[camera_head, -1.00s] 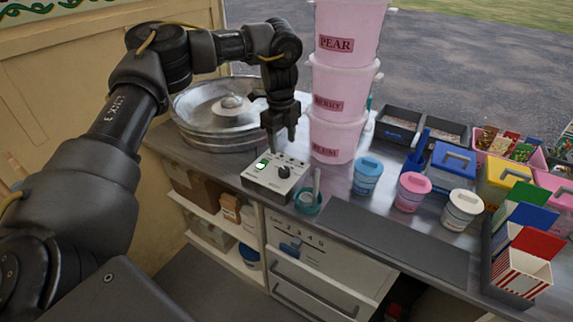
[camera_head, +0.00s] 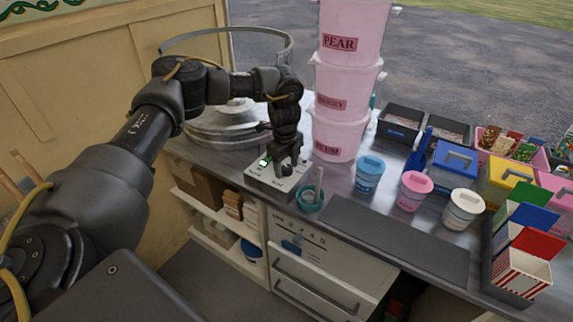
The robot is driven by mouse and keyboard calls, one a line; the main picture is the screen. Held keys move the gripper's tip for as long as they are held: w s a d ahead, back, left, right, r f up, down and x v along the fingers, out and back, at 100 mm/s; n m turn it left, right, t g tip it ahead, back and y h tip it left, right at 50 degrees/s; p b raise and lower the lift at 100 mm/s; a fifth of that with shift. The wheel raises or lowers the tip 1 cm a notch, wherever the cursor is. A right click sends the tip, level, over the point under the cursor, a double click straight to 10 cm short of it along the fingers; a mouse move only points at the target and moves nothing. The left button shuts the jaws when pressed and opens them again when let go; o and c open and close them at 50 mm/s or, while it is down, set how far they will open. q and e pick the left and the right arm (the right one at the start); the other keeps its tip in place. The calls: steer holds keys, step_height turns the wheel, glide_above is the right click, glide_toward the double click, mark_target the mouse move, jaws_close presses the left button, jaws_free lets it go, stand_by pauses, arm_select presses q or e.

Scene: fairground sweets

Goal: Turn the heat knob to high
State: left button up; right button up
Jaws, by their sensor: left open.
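The control box (camera_head: 262,178) is a small pale grey box on the counter in front of the round metal floss pan (camera_head: 225,135). A green light (camera_head: 265,161) shows on its top left. My left gripper (camera_head: 286,171) points down over the right part of the box, with its jaws open. Its fingertips are at or just above the box top. The heat knob is hidden behind the gripper, so I cannot tell its setting or whether the fingers touch it. My right gripper is not in view.
A teal cup with a tool in it (camera_head: 310,197) stands close to the right of the box. A tall stack of pink tubs (camera_head: 338,140) rises just behind. Small lidded tubs (camera_head: 369,175) stand further right. A dark mat (camera_head: 395,238) leaves clear room at the front.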

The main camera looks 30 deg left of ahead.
arm_select(q)
steer(key=c, duration=1)
steer(key=shift+o, duration=0.2)
